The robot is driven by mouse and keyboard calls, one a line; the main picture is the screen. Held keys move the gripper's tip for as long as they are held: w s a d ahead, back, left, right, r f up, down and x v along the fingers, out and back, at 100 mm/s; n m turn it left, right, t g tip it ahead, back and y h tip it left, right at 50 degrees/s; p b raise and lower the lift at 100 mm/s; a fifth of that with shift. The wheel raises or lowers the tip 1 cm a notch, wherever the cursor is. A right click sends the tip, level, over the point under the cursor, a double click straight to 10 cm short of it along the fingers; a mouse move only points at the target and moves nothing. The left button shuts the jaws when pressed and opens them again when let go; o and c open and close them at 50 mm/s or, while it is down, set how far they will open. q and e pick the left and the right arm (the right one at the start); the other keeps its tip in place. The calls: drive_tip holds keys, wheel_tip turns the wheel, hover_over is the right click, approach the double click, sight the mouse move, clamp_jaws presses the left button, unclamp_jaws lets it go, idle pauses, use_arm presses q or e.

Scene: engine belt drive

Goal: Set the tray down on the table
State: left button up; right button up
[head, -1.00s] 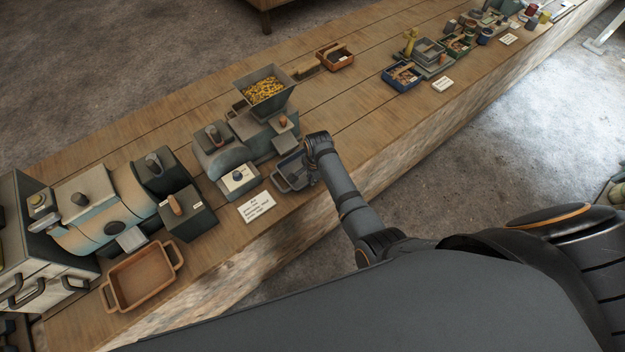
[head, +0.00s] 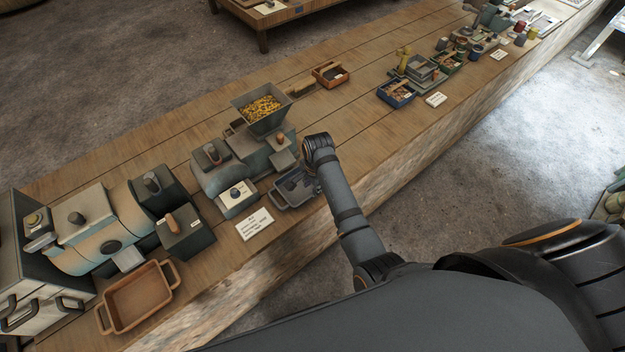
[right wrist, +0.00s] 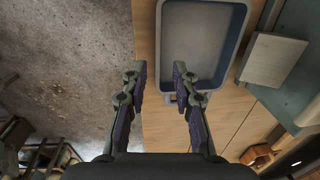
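A grey-blue tray (head: 292,196) with end handles lies flat, apparently on the wooden table, in front of the mill with the hopper. In the right wrist view the tray (right wrist: 198,45) is empty at the top, with its near handle just beside the right finger. My right gripper (right wrist: 159,78) is open, its two fingers well apart with nothing clamped between them. In the head view the right gripper (head: 313,178) is at the tray's right end, and my wrist hides part of it. My left gripper is not in view.
A white card (head: 254,224) lies left of the tray. The mill (head: 222,172) with a hopper of yellow grains (head: 262,108) stands behind. An orange-brown tray (head: 139,297) sits at the front left. The table's front edge is close to the tray. Bare table lies right of my wrist.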

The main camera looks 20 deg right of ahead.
drive_tip(key=r, duration=0.5)
drive_tip(key=shift+s+d+r, duration=0.1)
drive_tip(key=shift+s, duration=0.2)
drive_tip(key=s+d+r+n+t, duration=0.1)
drive_tip(key=s+d+n, duration=0.2)
drive_tip(key=s+n, duration=0.25)
drive_tip(key=s+d+r+n+h, duration=0.1)
drive_tip(key=s+d+r+n, duration=0.15)
drive_tip(key=s+n, duration=0.35)
drive_tip(key=s+d+n+t, duration=0.1)
drive_tip(key=s+d+n, duration=0.25)
drive_tip(key=s, duration=0.35)
wheel_tip(320, 180, down, 24)
drive_tip(key=s+d+g+b, duration=0.1)
drive_tip(key=d, duration=0.1)
drive_tip(key=s+d+f+g+b, duration=0.1)
drive_tip(key=s+f, duration=1.8)
drive_tip(key=shift+s+d+f+m, duration=0.3)
